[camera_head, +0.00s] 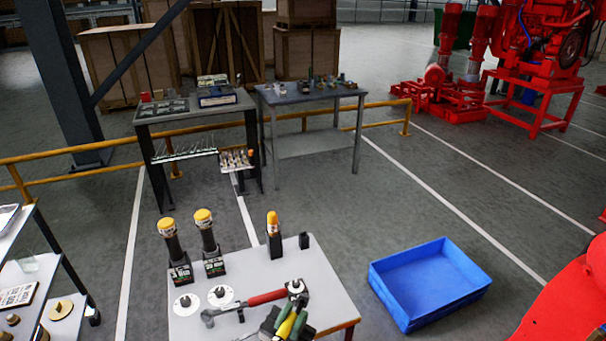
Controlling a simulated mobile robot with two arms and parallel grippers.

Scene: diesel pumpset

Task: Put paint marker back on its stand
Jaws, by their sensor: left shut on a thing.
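A slim marker with an orange-yellow upper part (273,221) stands upright at the back of the pale worktable (330,306). It rises from a black block with a small label (275,247), and I take these for the paint marker and its stand. The marker looks seated in the block, but the exact contact is too small to tell. I cannot make out either of my grippers or an arm in the head view, and no fingers show around the marker.
Two yellow-capped cylinders (206,235) stand in black blocks. A small black block (304,241) is right of the marker. A red-handled wrench (266,298) and green-and-yellow-handled tools (286,323) lie in front. A blue crate (430,317) is on the floor to the right.

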